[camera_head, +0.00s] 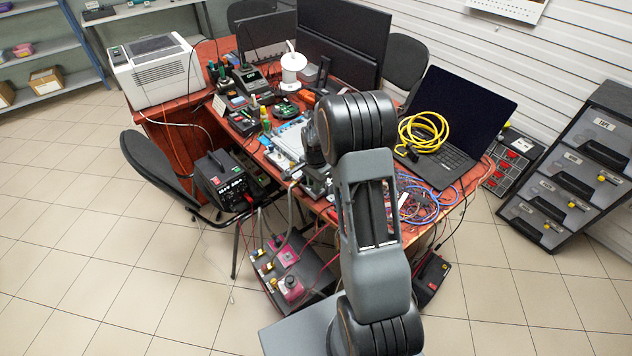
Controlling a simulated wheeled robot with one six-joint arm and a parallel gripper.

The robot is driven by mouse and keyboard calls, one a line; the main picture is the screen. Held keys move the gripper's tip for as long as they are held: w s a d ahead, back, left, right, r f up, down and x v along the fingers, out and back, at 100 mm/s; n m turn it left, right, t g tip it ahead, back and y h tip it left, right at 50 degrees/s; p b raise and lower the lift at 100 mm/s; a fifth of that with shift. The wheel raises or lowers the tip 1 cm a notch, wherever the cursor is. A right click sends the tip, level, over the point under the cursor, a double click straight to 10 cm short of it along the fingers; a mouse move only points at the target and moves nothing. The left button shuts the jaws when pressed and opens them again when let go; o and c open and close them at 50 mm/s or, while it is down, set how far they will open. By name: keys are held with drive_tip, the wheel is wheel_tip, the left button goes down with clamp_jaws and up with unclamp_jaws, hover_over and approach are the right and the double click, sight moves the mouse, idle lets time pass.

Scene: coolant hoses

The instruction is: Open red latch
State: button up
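A dark box (318,268) stands on the floor below the table's front edge. It bears two magenta-red fittings, one higher (285,254) and one lower (292,289). Small yellow parts (265,268) sit along its left side, and grey hoses (290,213) run up from it. I cannot tell which red part is the latch or whether it is open or shut. My arm (375,235) rises through the middle of the view. My gripper seems to be the grey piece (317,182) at the table edge, left of my arm. Its fingers are too small and covered to read.
The red table (165,118) is crowded with tools, monitors, a laptop (465,120) and a yellow cable coil (424,131). A black power unit (222,180) and a chair (155,168) stand left of the box. Tiled floor is free at lower left and right.

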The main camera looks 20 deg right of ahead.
clamp_jaws()
drive_tip(key=shift+n, duration=0.8)
drive_tip(key=shift+o, duration=1.6)
unclamp_jaws()
wheel_tip(320, 180, up, 14)
